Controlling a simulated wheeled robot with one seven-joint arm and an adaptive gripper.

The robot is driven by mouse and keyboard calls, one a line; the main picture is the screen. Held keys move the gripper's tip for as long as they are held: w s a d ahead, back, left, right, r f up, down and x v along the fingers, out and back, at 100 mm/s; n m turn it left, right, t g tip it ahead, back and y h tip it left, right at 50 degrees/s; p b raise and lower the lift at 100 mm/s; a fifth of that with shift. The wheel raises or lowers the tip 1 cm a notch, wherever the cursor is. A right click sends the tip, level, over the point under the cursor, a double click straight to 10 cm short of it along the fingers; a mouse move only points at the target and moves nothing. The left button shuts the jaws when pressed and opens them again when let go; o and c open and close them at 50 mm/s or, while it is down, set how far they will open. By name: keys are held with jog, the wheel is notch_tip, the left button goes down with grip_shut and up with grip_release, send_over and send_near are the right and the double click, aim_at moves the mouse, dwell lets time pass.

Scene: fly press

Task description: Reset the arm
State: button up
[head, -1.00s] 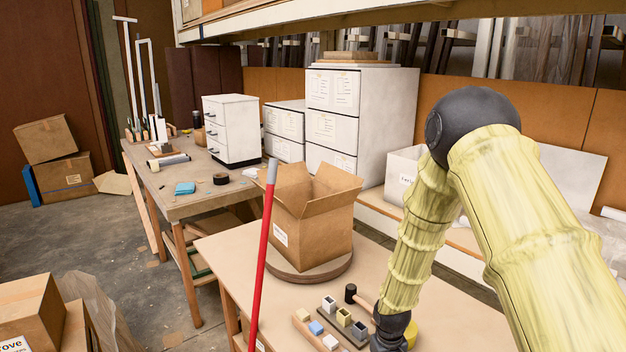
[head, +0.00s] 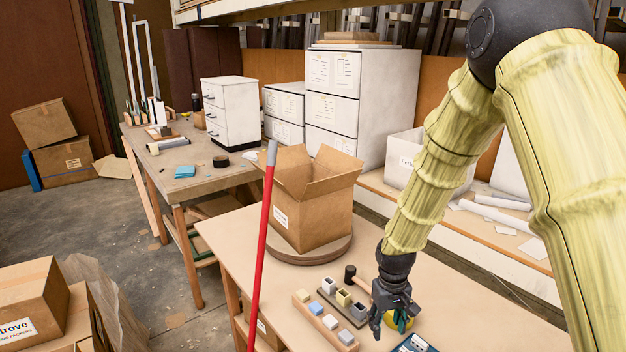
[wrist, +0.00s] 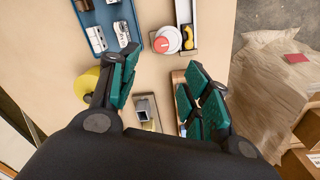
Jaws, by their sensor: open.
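My arm shows at the right of the head view, with my gripper (head: 390,322) low at its end, above the near part of the work table (head: 228,232). In the wrist view my gripper (wrist: 165,95) has its green-padded fingers spread wide, with nothing held between them. Below the fingers are a small grey block (wrist: 146,104) and wooden holders, partly hidden by the fingers. A yellow round thing (wrist: 88,84) lies beside the left finger, partly covered by it.
An open cardboard box (head: 310,232) stands on a round turntable (head: 285,256). A red pole (head: 262,245) rises at the table's left. Block racks (head: 330,322) and a blue tray (wrist: 88,20) lie near my gripper. A white drawer cabinet (head: 375,95) stands behind.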

notch_tip(320, 180, down, 12)
jog(key=shift+s+d+f, duration=0.1)
jog(key=shift+d, duration=0.05)
jog(key=m, duration=0.3)
jog(key=shift+m, duration=0.3)
jog(key=m+p, duration=0.1)
jog(key=m, duration=0.3)
jog(key=shift+m, duration=0.4)
jog(key=m+p, duration=0.1)
jog(key=m, duration=0.2)
jog(key=shift+d+m+g, duration=0.1)
jog(key=shift+m+g, duration=0.2)
jog(key=shift+m, duration=0.1)
jog(key=m+p, duration=0.1)
jog(key=m, duration=0.2)
jog(key=shift+m+p, duration=0.3)
jog(key=shift+m, duration=0.3)
jog(key=shift+d, duration=0.1)
